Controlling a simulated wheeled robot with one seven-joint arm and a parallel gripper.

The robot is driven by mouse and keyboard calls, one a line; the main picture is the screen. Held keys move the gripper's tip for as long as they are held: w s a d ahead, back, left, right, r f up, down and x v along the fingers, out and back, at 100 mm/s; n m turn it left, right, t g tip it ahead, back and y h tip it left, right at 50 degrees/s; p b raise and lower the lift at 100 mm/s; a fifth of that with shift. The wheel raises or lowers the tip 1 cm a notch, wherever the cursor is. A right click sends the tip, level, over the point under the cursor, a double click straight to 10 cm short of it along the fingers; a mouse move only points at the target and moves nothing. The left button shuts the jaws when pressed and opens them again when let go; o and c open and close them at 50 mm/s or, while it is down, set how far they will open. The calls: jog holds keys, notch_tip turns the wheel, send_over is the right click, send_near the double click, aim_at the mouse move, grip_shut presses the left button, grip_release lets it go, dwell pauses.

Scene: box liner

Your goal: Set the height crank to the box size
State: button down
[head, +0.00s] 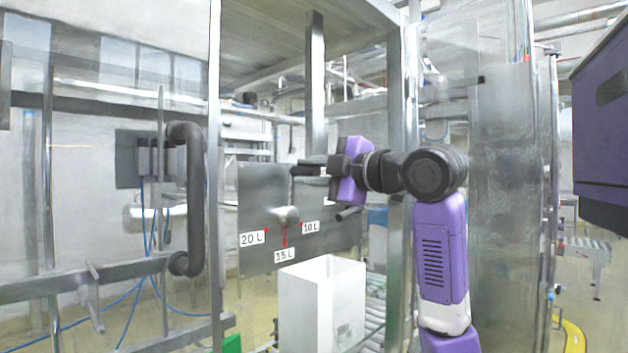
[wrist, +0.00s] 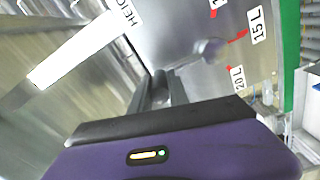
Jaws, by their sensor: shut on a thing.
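The height crank's rounded hub (head: 285,214) sits on a steel panel (head: 262,190) in the head view, amid red marks labelled 20 L, 15 L and 10 L. A thin crank arm seems to rise from the hub toward my gripper (head: 303,169), which is shut on the crank's handle above the hub. The handle itself is mostly hidden by the fingers. In the wrist view my gripper (wrist: 163,88) reaches toward the panel, with the hub (wrist: 209,48) blurred beyond it. An open white box (head: 308,300) stands below the panel; no size is readable on it.
A steel upright (head: 402,130) stands close behind my arm. A dark bent pipe handle (head: 192,200) is at the left. A roller conveyor (head: 375,325) runs beside the box. In the wrist view a white label strip (wrist: 85,60) shows part of a word.

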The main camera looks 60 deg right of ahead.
jog(key=shift+a+n, duration=0.3)
jog(key=shift+n, duration=0.1)
jog(key=shift+w, duration=0.1)
jog(key=c, duration=1.3)
grip_release()
jog(key=shift+o, duration=0.2)
jog(key=b+v, duration=0.2)
jog(key=v, duration=0.6)
jog(key=shift+d, duration=0.1)
